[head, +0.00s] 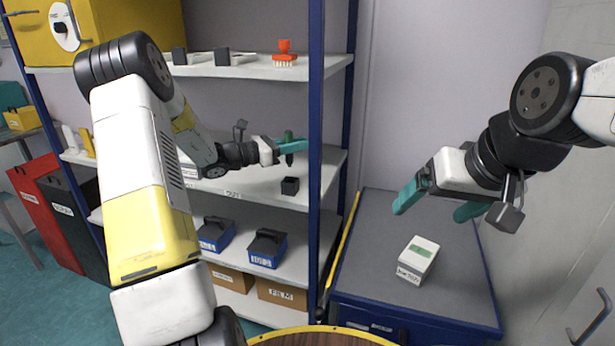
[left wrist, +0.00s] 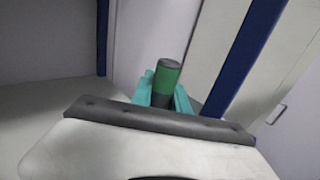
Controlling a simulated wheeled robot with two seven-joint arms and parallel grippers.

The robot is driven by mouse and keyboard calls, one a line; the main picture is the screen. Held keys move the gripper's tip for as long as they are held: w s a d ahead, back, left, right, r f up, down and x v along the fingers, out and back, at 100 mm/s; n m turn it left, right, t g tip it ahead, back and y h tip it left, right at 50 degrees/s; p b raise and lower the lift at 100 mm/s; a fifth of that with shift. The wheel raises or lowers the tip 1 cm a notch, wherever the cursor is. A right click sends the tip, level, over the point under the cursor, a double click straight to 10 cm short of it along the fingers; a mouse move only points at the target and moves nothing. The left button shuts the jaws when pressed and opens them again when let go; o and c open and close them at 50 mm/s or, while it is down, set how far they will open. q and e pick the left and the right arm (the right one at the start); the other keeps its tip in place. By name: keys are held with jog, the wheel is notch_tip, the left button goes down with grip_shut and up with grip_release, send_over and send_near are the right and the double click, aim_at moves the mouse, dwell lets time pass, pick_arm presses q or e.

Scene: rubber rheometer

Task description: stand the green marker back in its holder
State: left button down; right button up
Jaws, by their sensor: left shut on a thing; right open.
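The green marker (head: 289,148) is held upright in my left gripper (head: 291,146), which is shut on it at the middle shelf. The left wrist view also shows the marker (left wrist: 167,80), with its green body and dark top end between the teal fingers (left wrist: 165,92). My right gripper (head: 433,204) is open and empty over the grey cabinet top.
A white box with a green label (head: 417,260) sits on the grey-topped blue cabinet (head: 370,225). The shelf rack (head: 317,120) has a blue upright just right of my left gripper.

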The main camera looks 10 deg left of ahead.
pick_arm(q)
notch_tip(320, 180, down, 8)
jog(key=shift+f, duration=0.1)
dwell(0.4)
jog(key=shift+f, duration=0.1)
jog(key=c, duration=1.3)
grip_release()
